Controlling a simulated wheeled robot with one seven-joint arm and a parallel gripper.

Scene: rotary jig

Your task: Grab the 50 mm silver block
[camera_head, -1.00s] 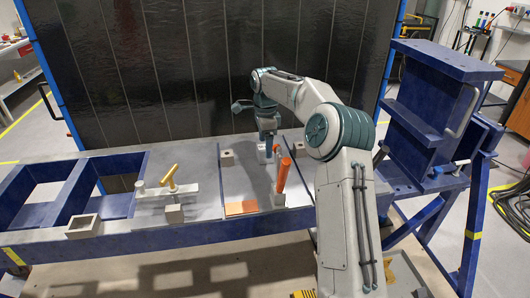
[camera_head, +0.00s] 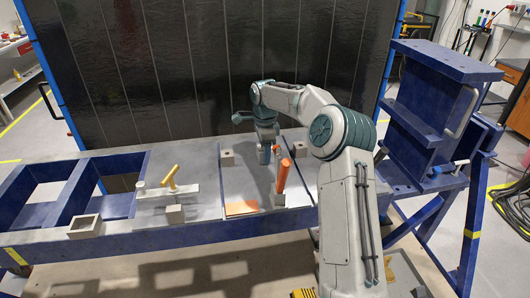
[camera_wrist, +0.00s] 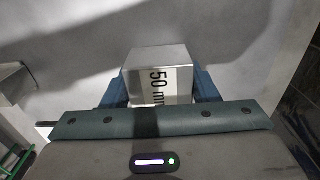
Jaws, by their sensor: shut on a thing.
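The silver block (camera_wrist: 160,62) with a "50 mm" label sits between the two blue fingers of my gripper (camera_wrist: 162,84) in the wrist view. A finger lies along each side of it, and my gripper is shut on it. In the head view, my gripper (camera_head: 265,155) points down over the grey plate of the blue bench, behind the orange-handled clamp. The block is mostly hidden by the fingers there, and I cannot tell whether it touches the plate.
An orange-handled clamp (camera_head: 282,176) stands close in front of my gripper. Small grey blocks stand at the left (camera_head: 227,158) and right (camera_head: 300,149). A yellow-handled clamp (camera_head: 171,179) and a square tube (camera_head: 85,227) are farther left. A dark panel (camera_head: 160,80) rises behind.

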